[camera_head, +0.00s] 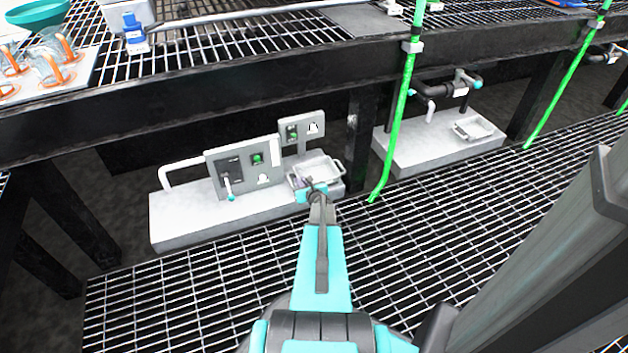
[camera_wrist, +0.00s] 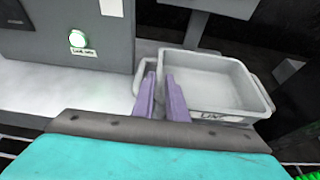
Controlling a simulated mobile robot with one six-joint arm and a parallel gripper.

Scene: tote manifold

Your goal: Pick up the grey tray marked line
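The grey tray (camera_wrist: 238,113) sits on the pale ledge below the walkway, with a dark label reading like "LINE" on its near rim. It also shows in the head view (camera_head: 327,172), partly behind my arm's end. It has a handle at each side. My gripper (camera_wrist: 161,82) reaches its left side in the wrist view. The two purple fingers stand a little apart, pointing down around the tray's left wall beside the handle. A narrow gap shows between them. I cannot tell whether either finger touches the wall. The gripper is small in the head view (camera_head: 306,186).
Control panels (camera_head: 243,167) with green buttons stand left of and behind the tray. A second pale tray (camera_head: 473,128) lies on another ledge to the right, past a green pole (camera_head: 401,103). A dark beam (camera_head: 200,97) runs overhead. Grating floor lies in front.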

